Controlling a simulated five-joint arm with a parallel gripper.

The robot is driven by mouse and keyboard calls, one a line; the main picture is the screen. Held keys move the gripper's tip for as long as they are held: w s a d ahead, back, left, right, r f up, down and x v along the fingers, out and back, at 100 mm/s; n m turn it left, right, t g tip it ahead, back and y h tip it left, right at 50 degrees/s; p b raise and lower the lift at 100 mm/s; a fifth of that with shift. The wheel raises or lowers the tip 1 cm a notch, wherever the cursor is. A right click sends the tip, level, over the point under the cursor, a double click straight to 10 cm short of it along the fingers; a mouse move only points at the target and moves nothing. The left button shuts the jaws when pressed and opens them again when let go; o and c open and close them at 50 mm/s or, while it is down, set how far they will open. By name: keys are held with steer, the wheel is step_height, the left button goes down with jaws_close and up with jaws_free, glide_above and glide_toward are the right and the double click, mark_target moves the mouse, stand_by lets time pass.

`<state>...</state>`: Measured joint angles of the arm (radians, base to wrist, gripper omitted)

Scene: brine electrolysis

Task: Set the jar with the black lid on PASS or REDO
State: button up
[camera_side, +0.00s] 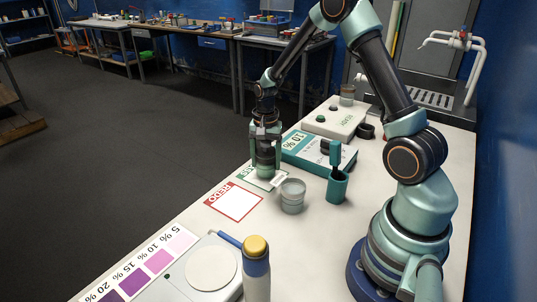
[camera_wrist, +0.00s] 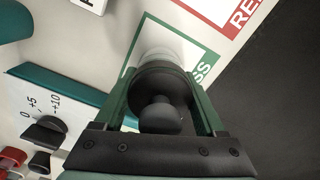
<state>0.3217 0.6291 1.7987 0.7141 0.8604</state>
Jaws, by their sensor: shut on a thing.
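My gripper (camera_side: 265,138) is shut on the jar with the black lid (camera_side: 265,166), over the green-framed PASS card (camera_side: 247,176) in the side view. In the wrist view the jar's black lid and knob (camera_wrist: 160,112) sit between my gripper's two green fingers (camera_wrist: 164,98). The green PASS frame (camera_wrist: 205,33) shows around and beyond the jar, and part of its lettering is hidden. I cannot tell whether the jar's base touches the card. The red-framed REDO card (camera_side: 234,202) lies bare beside PASS, and its corner (camera_wrist: 240,12) shows in the wrist view.
A clear glass jar (camera_side: 292,196) and a teal cup (camera_side: 337,187) stand close to the right of PASS. A teal box marked 10 % (camera_side: 310,150) lies behind. A yellow-capped bottle (camera_side: 256,268), a round plate (camera_side: 211,267) and a purple colour chart (camera_side: 138,268) are in front.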

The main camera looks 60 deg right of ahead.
steer(key=shift+f, duration=0.35)
steer(key=shift+f, duration=0.15)
steer(key=o, duration=1.5)
steer(key=shift+o, duration=0.2)
